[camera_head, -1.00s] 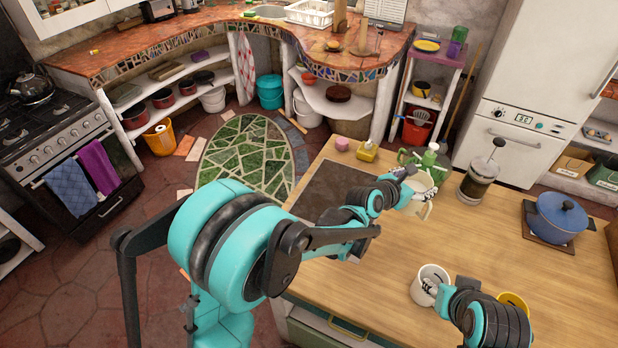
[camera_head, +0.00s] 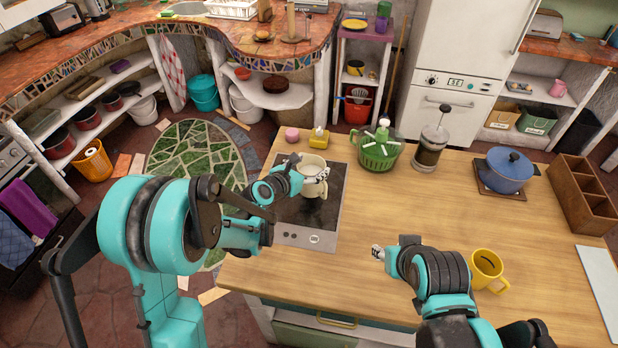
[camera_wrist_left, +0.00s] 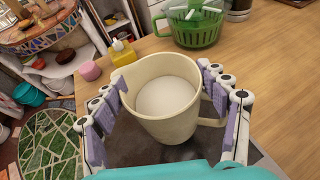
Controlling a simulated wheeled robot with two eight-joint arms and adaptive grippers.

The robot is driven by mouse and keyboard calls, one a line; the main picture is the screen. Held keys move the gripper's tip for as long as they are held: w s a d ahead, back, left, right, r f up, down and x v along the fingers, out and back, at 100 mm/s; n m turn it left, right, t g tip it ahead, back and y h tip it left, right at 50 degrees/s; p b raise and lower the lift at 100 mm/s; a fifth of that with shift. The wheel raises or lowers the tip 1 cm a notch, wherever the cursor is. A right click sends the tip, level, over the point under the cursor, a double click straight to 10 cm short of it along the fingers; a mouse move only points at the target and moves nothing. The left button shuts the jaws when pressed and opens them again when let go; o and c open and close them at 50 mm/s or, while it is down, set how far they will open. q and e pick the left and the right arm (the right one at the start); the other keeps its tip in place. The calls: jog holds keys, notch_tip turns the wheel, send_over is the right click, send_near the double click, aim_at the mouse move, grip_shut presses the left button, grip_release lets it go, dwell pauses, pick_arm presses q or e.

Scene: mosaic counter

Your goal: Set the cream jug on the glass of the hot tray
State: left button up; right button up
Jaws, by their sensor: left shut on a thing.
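The cream jug (camera_head: 313,187) is upright over the dark glass of the hot tray (camera_head: 326,213), towards its far part. My left gripper (camera_head: 308,178) is shut on the jug. In the left wrist view its padded fingers (camera_wrist_left: 165,82) lie on both sides of the jug (camera_wrist_left: 165,127), whose handle points right and whose inside looks pale. I cannot tell whether the jug's base touches the glass. My right gripper (camera_head: 378,252) is above the wooden counter, right of the tray; its fingers are too small to read.
A pink item (camera_head: 292,134) and yellow dispenser (camera_head: 319,139) stand behind the tray. A yellow mug (camera_head: 487,268) is near my right arm.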

aim_at(317, 170)
pick_arm(q)
jog(key=shift+a+f+b, duration=0.15)
jog(key=shift+f+b, duration=0.45)
jog(key=shift+f, duration=1.5)
jog(key=shift+f, duration=0.1)
jog(key=o, duration=1.9)
